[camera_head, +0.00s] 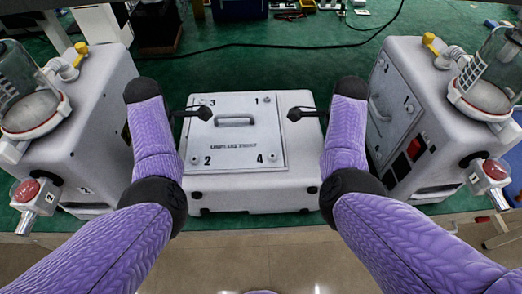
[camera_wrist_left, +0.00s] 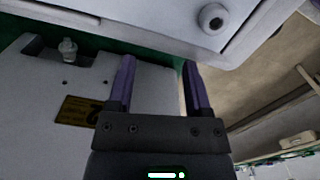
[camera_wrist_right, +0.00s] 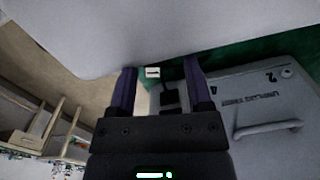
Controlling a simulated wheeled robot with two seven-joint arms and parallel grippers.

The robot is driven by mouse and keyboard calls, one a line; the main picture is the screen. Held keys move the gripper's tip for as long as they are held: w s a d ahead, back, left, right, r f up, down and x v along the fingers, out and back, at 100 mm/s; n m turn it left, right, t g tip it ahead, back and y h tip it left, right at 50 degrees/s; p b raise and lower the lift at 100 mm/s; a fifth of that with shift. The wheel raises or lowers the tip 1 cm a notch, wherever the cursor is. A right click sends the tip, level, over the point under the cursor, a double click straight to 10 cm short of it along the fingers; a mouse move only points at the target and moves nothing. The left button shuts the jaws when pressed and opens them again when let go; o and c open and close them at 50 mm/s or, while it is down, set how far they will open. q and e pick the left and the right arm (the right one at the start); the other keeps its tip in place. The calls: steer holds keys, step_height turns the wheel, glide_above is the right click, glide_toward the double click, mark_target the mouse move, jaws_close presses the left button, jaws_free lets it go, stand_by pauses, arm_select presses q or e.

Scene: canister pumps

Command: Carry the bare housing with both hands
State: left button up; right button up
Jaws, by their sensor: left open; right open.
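The bare housing (camera_head: 250,188) is a white box in the middle of the head view, resting low between two pumps. Its top panel (camera_head: 232,142) carries a grey handle (camera_head: 234,120), corner bolts and numbers. My left gripper (camera_wrist_left: 160,85) is open and empty in the left wrist view, by a pale body with a round bolt that seems to be the housing. My right gripper (camera_wrist_right: 160,88) is open and empty below a smooth white wall. Contact with the housing is unclear.
A pump with a glass canister (camera_head: 98,125) stands close on the left, another (camera_head: 440,130) close on the right. Each has a red-capped valve in front. A green floor mat (camera_head: 270,70) with a black cable lies behind. Tan floor (camera_head: 260,255) is clear in front.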

arm_select(q)
step_height(320, 180, down, 7)
steer(key=shift+r, duration=0.2)
arm_select(e)
step_height(320, 180, down, 7)
steer(key=shift+r, duration=0.15)
arm_select(q)
jaws_close()
arm_select(e)
jaws_close()
stand_by(0.8)
